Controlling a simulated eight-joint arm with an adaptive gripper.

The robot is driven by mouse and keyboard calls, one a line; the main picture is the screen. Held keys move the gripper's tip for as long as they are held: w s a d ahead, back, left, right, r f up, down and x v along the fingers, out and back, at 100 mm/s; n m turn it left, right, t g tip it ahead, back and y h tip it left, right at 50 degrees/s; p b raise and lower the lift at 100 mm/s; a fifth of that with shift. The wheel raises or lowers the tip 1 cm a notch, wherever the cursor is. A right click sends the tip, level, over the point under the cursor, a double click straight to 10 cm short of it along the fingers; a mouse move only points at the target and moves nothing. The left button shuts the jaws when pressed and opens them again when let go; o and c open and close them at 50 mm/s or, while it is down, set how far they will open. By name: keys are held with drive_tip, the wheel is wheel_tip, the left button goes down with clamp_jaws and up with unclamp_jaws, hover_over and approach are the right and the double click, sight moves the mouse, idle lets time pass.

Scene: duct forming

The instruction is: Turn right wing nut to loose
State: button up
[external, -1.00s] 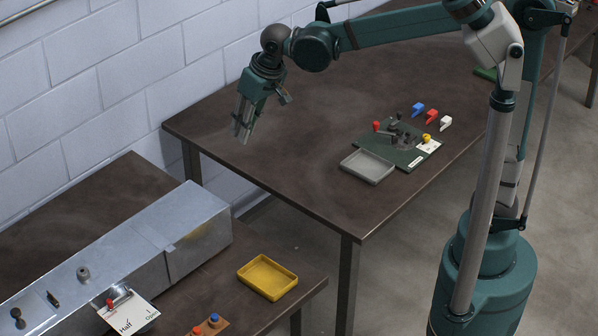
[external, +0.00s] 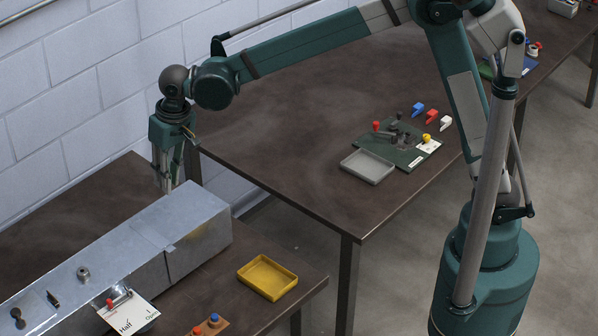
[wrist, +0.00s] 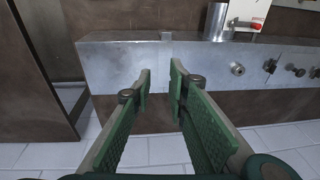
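My gripper (external: 166,188) hangs fingers-down behind the far end of the metal duct (external: 192,222) in the external view. In the wrist view my gripper (wrist: 160,78) is open and empty, its green-padded fingers apart, with the duct (wrist: 120,62) ahead of them. A small dark fitting that may be a wing nut (external: 53,298) is on the duct top, and dark knobs (external: 17,314) are farther left. In the wrist view, similar dark fittings (wrist: 270,66) are at the right, well away from my fingers. I cannot tell which is the right wing nut.
A round metal fitting (external: 83,273) is on the duct. A red-handled lever (external: 112,302) and a white card (external: 132,315) marked "Half" are at its front. A yellow tray (external: 267,277) lies nearby. Another table holds a grey tray (external: 367,167) and a dark board (external: 400,148).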

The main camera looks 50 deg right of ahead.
drive_tip(key=s+a+f+p, duration=0.1)
drive_tip(key=a+f, duration=0.2)
drive_tip(key=a, duration=0.4)
drive_tip(key=a+f+p, duration=0.1)
drive_tip(key=a+f, duration=0.2)
drive_tip(key=a, duration=0.3)
drive_tip(key=g+h, duration=0.1)
hover_over(121, 297)
wheel_tip(121, 297, down, 6)
drive_tip(key=shift+f+p, duration=0.25)
drive_tip(key=shift+p, duration=0.1)
drive_tip(key=shift+d+f, duration=0.1)
drive_tip(key=shift+f+p, duration=0.35)
drive_tip(key=shift+f, duration=3.5)
clamp_jaws()
